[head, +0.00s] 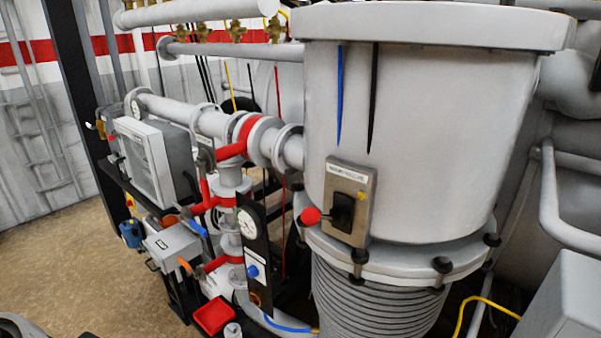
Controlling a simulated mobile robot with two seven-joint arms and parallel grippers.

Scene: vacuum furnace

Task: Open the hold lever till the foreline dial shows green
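Several valves with red parts sit on the grey pipework left of the large chamber. One red lever (232,151) is on the upper horizontal pipe. A red valve part (207,203) is on the vertical pipe below it, and another red valve (222,262) is lower down. A blue handle (196,228) lies left of the vertical pipe. I cannot tell which is the hold lever. A round white dial (247,222) is on a black upright panel, and a smaller dial (136,108) is at the pipe's left end. Their readings are too small to tell. Neither gripper is in view.
The large grey chamber (420,130) fills the right, with a switch box (347,203) and red knob on its front. A white cabinet (148,150) stands on a dark rack at left. A red tray (213,316) is low down. The floor (70,260) at left is clear.

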